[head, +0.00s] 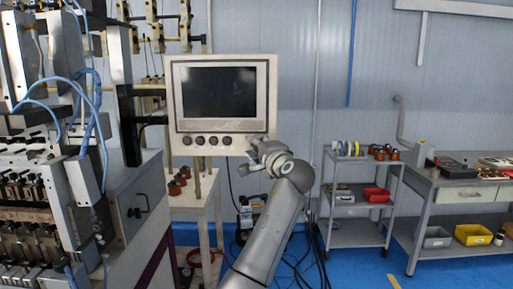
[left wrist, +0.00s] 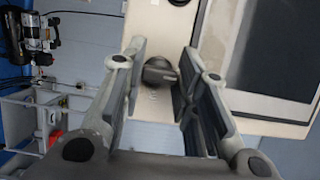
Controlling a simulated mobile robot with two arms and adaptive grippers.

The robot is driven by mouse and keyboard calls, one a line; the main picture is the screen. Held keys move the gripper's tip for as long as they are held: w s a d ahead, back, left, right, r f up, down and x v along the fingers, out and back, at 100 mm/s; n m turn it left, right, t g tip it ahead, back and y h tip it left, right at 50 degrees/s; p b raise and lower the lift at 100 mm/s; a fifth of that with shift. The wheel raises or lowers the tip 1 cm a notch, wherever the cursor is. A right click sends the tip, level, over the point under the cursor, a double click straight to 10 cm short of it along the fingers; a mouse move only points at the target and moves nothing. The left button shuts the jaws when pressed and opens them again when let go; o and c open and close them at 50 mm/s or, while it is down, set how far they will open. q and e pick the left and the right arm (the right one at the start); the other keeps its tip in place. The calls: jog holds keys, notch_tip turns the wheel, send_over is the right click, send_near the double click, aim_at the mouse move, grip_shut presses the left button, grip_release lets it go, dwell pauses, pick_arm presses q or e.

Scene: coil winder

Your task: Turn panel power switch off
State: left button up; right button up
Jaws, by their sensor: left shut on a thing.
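The control panel (head: 261,131) is a pale box with a dark screen (head: 218,92) and a row of several black knobs (head: 213,140) below it. My left gripper (head: 252,158) is at the panel's lower right corner and hides that part of it. In the left wrist view, a dark rotary knob, the power switch (left wrist: 158,71), sits between the fingers of my left gripper (left wrist: 161,84), which is shut on it. The knob's exact angle is hard to read. My right gripper is in neither view.
A winding machine (head: 130,190) with blue hoses stands at the left. A grey cart (head: 355,211) with spools and a workbench (head: 440,205) with bins stand at the right. Cables lie on the blue floor below the panel.

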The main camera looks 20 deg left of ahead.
pick_arm(q)
jog(key=shift+o, duration=0.2)
jog(key=o, duration=1)
jog(key=shift+s+d, duration=0.1)
jog(key=v, duration=1.1)
jog(key=shift+s+d, duration=0.25)
jog(key=shift+d, duration=0.1)
jog(key=shift+f, duration=0.1)
